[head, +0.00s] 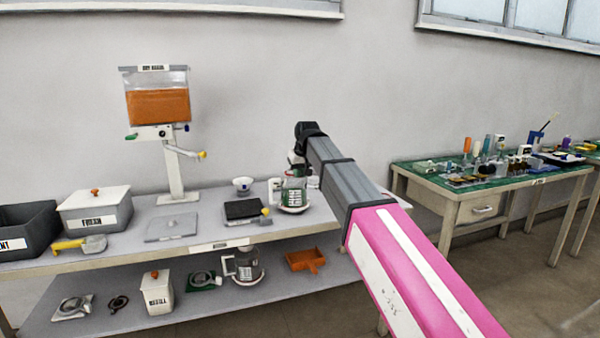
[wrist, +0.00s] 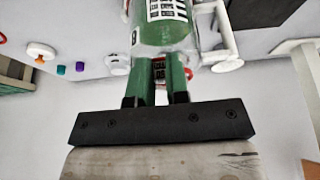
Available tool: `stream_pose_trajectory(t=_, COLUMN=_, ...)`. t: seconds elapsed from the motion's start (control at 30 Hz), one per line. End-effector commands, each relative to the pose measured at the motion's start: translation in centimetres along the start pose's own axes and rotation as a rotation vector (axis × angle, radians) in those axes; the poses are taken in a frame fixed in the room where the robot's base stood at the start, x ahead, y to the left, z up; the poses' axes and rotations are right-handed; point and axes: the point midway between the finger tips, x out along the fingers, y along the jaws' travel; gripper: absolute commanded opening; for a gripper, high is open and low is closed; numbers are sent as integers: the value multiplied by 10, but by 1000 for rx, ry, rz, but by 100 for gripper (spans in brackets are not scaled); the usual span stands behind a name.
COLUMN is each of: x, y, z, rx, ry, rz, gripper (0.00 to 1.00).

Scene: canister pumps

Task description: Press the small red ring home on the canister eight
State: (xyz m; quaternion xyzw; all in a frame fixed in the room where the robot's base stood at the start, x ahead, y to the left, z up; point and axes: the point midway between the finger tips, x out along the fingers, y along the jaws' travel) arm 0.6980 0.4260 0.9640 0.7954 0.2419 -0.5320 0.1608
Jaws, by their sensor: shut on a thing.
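Canister eight (wrist: 165,33), green with a white label grid and a figure 8, fills the top middle of the wrist view. In the head view the canister (head: 294,190) stands on a round base on the upper bench. My gripper (wrist: 158,74) is close in front of it, its two fingers near together. A small red and dark piece, seemingly the small red ring (wrist: 160,63), shows between the fingertips, mostly hidden. I cannot tell whether it touches the canister. In the head view my arm hides part of the canister's top, and the fingertips are not clear.
A black pad (head: 243,210) and a small white cup (head: 243,186) are left of the canister. A stand with an orange hopper (head: 158,105) rises further left. A lower shelf holds another canister (head: 244,265) and an orange tray (head: 305,261). The wall is close behind.

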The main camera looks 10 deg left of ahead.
Motion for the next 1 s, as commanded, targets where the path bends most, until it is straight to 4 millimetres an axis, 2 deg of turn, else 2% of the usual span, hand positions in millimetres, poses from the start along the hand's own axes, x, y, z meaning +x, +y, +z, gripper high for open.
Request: stream_pose_trajectory(t=1.0, x=11, y=0, z=5, rx=0, ry=0, rz=0, gripper=0)
